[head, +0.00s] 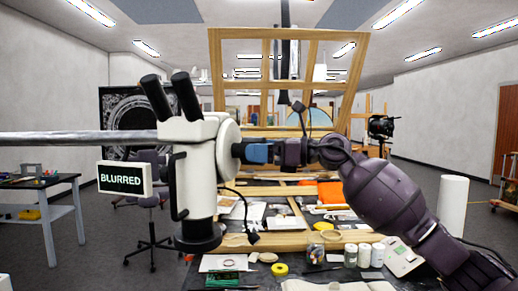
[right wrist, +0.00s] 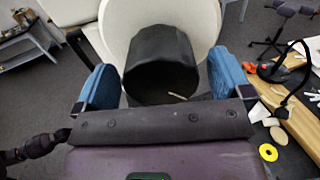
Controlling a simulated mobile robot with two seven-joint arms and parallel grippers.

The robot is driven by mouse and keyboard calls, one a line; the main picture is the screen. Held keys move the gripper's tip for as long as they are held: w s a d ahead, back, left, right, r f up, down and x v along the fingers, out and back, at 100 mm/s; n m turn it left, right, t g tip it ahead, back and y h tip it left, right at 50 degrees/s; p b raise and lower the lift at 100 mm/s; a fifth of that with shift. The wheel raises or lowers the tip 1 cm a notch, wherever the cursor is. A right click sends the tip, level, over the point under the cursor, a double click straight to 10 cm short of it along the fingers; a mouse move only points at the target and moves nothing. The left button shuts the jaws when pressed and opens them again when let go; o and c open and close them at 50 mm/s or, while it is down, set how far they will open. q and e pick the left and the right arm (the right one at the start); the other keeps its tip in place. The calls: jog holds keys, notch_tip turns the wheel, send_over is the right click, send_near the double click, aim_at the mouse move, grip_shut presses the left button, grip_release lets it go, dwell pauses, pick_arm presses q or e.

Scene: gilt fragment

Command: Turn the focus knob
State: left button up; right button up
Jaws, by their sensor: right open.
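A white microscope (head: 195,175) with two black eyepieces stands at the left centre of the head view. Its black focus knob (head: 237,150) sticks out from the round white housing on its right side. A small screen (head: 125,178) beside it reads "BLURRED". My right gripper (head: 252,152) is at the knob, coming from the right. In the right wrist view the knob (right wrist: 160,62) sits between my two blue fingertips, with a narrow gap on each side; the right gripper (right wrist: 165,82) is open around it.
A large wooden frame (head: 290,80) stands behind. A side table (head: 45,210) is at the left, and a white roll (head: 453,207) stands at the right.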

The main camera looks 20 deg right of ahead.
jog(key=shift+w+a, duration=0.2)
jog(key=shift+a, duration=0.1)
jog(key=shift+c, duration=0.2)
jog(key=c, duration=0.9)
jog(key=shift+r+m+p, duration=0.15)
jog(key=shift+m+p, duration=0.25)
jog(key=shift+p, duration=0.2)
jog(key=shift+r+m+p, duration=0.1)
jog(key=shift+m+p, duration=0.8)
jog(key=shift+p, duration=0.15)
jog(key=shift+d+f+m+p, duration=0.1)
jog(key=shift+f+m+p, duration=0.1)
jog(key=shift+m+p, duration=1.25)
jog(key=shift+m, duration=0.25)
